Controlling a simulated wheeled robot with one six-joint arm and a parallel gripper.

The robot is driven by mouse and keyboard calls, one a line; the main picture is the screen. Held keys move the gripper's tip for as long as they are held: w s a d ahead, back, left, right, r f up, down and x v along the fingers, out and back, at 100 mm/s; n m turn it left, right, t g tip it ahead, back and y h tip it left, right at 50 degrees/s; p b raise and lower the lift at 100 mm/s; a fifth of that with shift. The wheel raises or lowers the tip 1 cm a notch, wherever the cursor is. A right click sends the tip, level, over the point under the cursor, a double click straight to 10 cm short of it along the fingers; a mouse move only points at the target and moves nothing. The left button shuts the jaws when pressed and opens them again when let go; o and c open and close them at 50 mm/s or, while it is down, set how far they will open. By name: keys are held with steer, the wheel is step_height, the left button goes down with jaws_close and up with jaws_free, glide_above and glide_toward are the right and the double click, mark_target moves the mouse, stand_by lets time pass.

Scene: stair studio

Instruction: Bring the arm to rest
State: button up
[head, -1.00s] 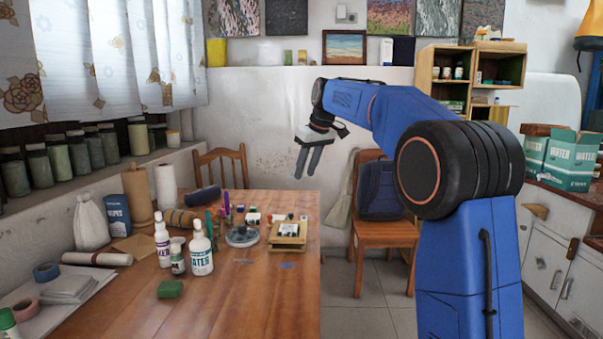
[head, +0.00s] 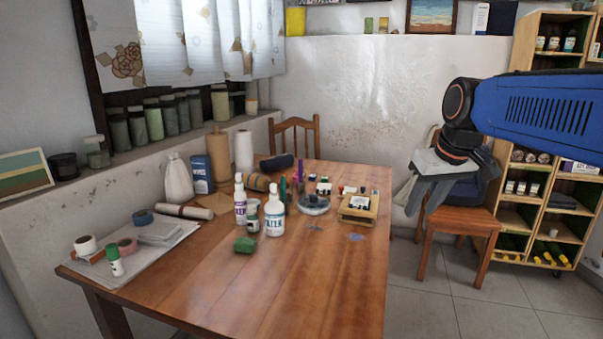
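My blue arm (head: 545,112) reaches in from the right edge of the head view, its forearm roughly level, with the black wrist joint at its left end. My gripper (head: 428,200) hangs below the wrist, in front of the wooden chair with the dark backpack and to the right of the table. Its two grey fingers point down and a little left, appear apart, and hold nothing that I can see. The arm's upper link and base are outside the picture.
A wooden table (head: 300,265) bears bottles (head: 274,212), a green block (head: 245,245), tapes and small pots. The wooden chair (head: 462,222) stands behind my gripper. Open shelves (head: 528,215) stand at the right. The tiled floor (head: 450,300) right of the table is clear.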

steer(key=s+d+f+m, duration=0.1)
steer(key=s+f+m, duration=0.1)
steer(key=s+f, duration=1.6)
steer(key=s, duration=0.4)
steer(key=shift+s+d+h, duration=0.3)
steer(key=shift+d+h, duration=0.05)
steer(key=shift+h, duration=0.05)
